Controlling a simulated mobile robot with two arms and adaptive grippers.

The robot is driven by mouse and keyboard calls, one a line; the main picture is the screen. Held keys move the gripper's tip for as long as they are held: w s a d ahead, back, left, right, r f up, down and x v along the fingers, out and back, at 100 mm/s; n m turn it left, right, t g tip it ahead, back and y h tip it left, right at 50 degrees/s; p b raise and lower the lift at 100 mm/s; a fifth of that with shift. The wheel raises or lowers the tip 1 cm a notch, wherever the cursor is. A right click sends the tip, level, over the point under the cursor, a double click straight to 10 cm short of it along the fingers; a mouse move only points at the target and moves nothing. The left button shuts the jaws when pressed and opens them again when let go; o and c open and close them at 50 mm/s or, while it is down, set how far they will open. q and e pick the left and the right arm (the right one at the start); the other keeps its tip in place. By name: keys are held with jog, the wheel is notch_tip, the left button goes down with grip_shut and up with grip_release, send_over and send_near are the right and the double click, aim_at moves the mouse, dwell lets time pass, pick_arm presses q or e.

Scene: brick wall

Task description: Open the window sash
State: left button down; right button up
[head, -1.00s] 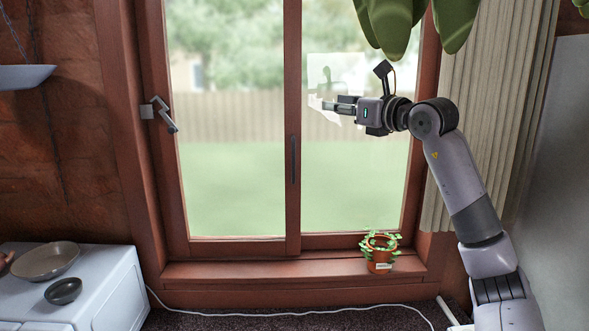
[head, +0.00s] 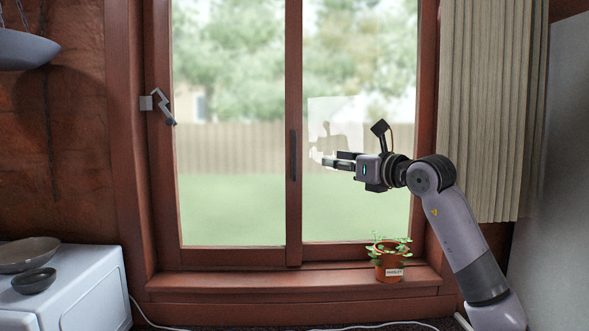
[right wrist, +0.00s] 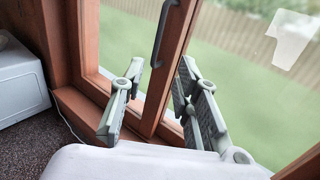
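The window has two glass panes in a red-brown frame. The left sash (head: 230,256) looks closed, its stile meeting the right pane at the middle. A dark vertical handle (head: 293,155) is on that middle stile; it also shows at the top of the right wrist view (right wrist: 163,35). A grey lever latch (head: 160,104) is on the left frame. My right gripper (head: 325,160) is in front of the right pane, right of the handle and about level with it, pointing left. Its fingers (right wrist: 160,105) are apart and empty, not touching the handle. My left gripper is not in view.
A potted plant (head: 391,262) stands on the sill (head: 300,282) below my right arm. A pleated curtain (head: 490,110) hangs at the right. A white cabinet (head: 90,285) with bowls is at the lower left, and a hanging pan (head: 25,52) at the upper left.

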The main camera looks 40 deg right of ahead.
aim_at(295, 155)
jog(key=w+p, duration=0.3)
jog(key=w, duration=0.2)
jog(key=w+d+p, duration=0.1)
jog(key=w+p, duration=0.2)
jog(key=w, duration=0.2)
jog(key=w+p, duration=0.4)
jog(key=w, duration=0.2)
jog(key=shift+w+d+r, duration=0.1)
jog(key=shift+d+r, duration=0.05)
jog(key=shift+d, duration=0.15)
jog(key=shift+w, duration=0.4)
jog(key=shift+d, duration=0.1)
jog(key=shift+c, duration=0.5)
grip_shut()
